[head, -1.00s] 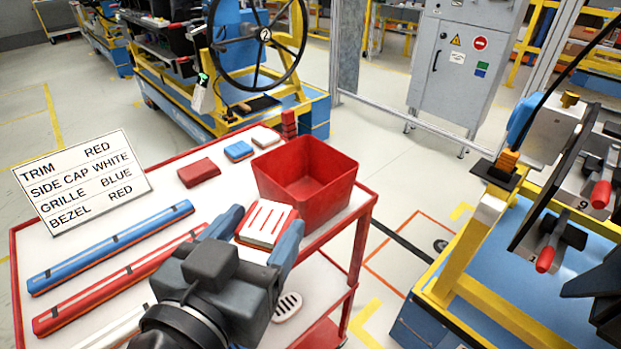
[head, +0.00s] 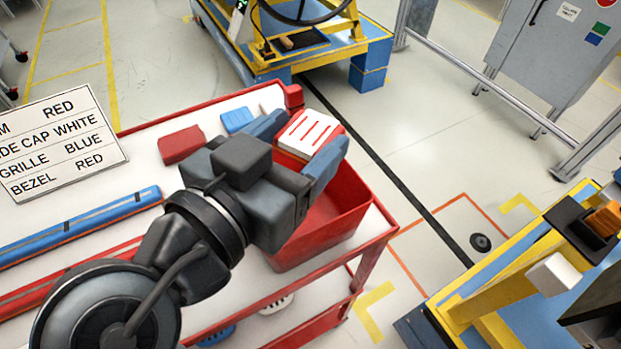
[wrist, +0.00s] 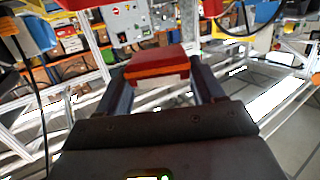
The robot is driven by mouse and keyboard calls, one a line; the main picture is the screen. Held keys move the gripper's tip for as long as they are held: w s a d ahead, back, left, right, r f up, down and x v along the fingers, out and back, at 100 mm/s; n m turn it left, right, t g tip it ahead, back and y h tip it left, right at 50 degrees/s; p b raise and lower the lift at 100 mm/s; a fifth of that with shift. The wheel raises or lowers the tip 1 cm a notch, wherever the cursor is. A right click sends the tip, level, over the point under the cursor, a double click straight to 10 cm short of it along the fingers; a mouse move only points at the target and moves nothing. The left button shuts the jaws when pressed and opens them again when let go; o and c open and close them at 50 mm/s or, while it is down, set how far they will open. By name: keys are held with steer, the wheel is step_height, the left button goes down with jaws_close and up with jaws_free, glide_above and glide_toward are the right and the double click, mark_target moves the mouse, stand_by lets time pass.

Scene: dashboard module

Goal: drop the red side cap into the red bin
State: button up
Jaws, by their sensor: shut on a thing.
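My gripper (head: 309,133) is shut on a red part with a white, slotted face (head: 302,136), which I take for the red side cap. In the wrist view, the red side cap (wrist: 156,62) sits between the two fingers, red on top and pale below. The red bin (head: 338,222) is an open box at the right end of the cart. In the head view, my gripper and the cap overlap the bin's back left part and hide much of its opening. The cap appears above the rim; the exact height is unclear.
The cart top (head: 140,168) also holds a red block (head: 181,145), a blue block (head: 238,119), a blue bar (head: 85,222) and a red bar partly behind my arm. A sign (head: 57,143) stands at left. A yellow and blue stand (head: 500,270) is at right, across open floor.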

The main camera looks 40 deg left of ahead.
step_height(320, 180, down, 6)
steer(key=b, duration=0.3)
steer(key=shift+r, duration=0.1)
steer(key=o, duration=1.1)
steer(key=shift+b, duration=0.3)
steer(key=shift+s+d+r+b, duration=0.15)
steer(key=shift+s+r, duration=0.05)
steer(key=shift+s, duration=1.1)
steer(key=shift+s+d+r+b, duration=0.15)
steer(key=shift+s, duration=1.1)
steer(key=shift+s+d+r+b, duration=0.15)
steer(key=shift+s+r, duration=0.05)
steer(key=shift+s, duration=1.1)
steer(key=shift+s, duration=0.1)
